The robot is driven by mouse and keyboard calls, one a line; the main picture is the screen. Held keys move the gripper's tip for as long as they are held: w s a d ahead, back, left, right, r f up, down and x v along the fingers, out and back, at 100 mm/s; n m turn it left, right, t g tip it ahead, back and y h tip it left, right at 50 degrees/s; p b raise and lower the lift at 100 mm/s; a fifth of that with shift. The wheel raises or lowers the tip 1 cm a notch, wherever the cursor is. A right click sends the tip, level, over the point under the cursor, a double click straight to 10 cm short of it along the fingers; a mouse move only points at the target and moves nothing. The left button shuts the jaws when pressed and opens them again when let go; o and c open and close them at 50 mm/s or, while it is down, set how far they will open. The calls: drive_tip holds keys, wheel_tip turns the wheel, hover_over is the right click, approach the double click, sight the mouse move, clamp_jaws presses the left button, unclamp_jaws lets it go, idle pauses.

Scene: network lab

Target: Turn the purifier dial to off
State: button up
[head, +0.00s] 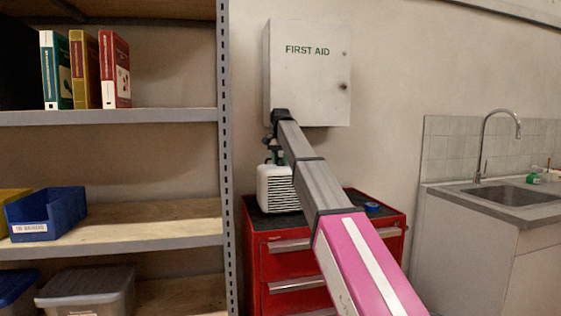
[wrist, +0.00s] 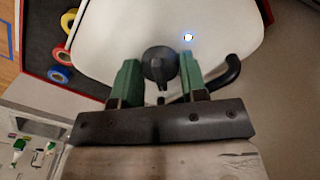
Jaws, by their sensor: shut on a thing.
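The white purifier (head: 276,190) stands on the red tool cabinet's dark top, with a slatted front. In the wrist view its white casing (wrist: 120,30) fills the top middle, with a small lit bluish-white lamp (wrist: 188,37) and a black dial (wrist: 158,66). My gripper (wrist: 158,78) has its green fingers on either side of the dial, shut on it. In the head view my gripper (head: 271,155) is just above the purifier, partly hidden by my arm, and the dial cannot be seen. The dial's markings are not readable.
The red cabinet (head: 325,250) also carries a blue tape roll (head: 372,207); yellow and red rolls show in the wrist view. A first aid box (head: 310,85) hangs above. A shelf upright (head: 226,150) is close on the left. A sink (head: 515,194) is at right.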

drive_tip(key=shift+n, duration=1.6)
drive_tip(key=o, duration=0.6)
drive_tip(key=shift+o, duration=0.2)
drive_tip(key=shift+r, duration=0.1)
